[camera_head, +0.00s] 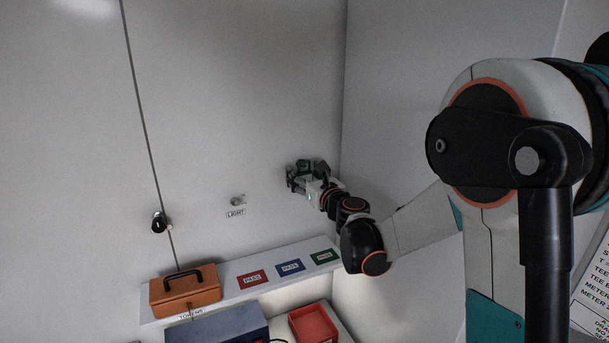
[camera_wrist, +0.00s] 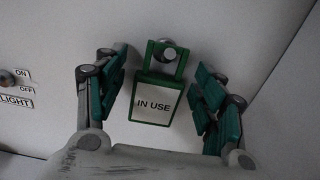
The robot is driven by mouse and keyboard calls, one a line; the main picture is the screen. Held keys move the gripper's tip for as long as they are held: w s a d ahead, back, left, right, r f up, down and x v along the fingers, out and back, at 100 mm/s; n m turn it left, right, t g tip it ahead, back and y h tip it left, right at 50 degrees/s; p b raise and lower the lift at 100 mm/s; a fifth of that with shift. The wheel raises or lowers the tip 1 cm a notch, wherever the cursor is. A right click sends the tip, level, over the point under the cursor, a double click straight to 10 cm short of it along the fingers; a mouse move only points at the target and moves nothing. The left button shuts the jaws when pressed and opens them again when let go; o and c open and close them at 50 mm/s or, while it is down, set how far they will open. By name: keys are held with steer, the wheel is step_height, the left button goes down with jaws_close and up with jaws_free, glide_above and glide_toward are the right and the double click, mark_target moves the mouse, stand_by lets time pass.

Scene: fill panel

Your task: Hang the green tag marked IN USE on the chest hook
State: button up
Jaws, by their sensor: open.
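The green tag (camera_wrist: 154,104) has a white face marked IN USE and hangs nearly upright at the wall in the wrist view. The round metal end of the hook (camera_wrist: 170,54) shows inside the tag's green top loop. My gripper (camera_wrist: 160,88) is open, with one teal-padded finger on each side of the tag and a visible gap to both. In the head view my gripper (camera_head: 308,178) is at the back wall near the corner, with the green tag (camera_head: 304,166) partly hidden by the fingers.
A light switch (camera_head: 237,200) is left of my gripper. Below, a shelf (camera_head: 228,289) bears red (camera_head: 252,279), blue (camera_head: 290,267) and green (camera_head: 325,257) labelled patches and an orange box (camera_head: 186,291). A red tray (camera_head: 314,323) is lower. A black knob (camera_head: 159,222) sits by the panel seam.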

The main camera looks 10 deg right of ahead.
steer(key=s+d, duration=0.2)
steer(key=s, duration=0.9)
steer(key=s+a+f+n+g+y+b, duration=0.1)
steer(key=s+a+f+n+g+b, duration=0.25)
steer(key=s+f+n+b, duration=0.55)
steer(key=s+a+f+n+g+y+b, duration=0.1)
steer(key=s+a+f+n+g+b, duration=0.2)
steer(key=s+a+f+n+b, duration=0.65)
steer(key=s+d+f+n+g+h+b, duration=0.2)
steer(key=s+d+f+n+b, duration=0.2)
steer(key=s+d+f+n, duration=0.1)
steer(key=s+d+f+n+g+h+b, duration=0.2)
steer(key=s+d+f+n+h+b, duration=0.1)
steer(key=s+d+f+n, duration=0.3)
step_height(320, 180, down, 4)
steer(key=s+n+b, duration=0.1)
steer(key=s+n, duration=0.1)
steer(key=n, duration=0.2)
steer(key=shift+s+d+f, duration=0.15)
steer(key=shift+f, duration=0.1)
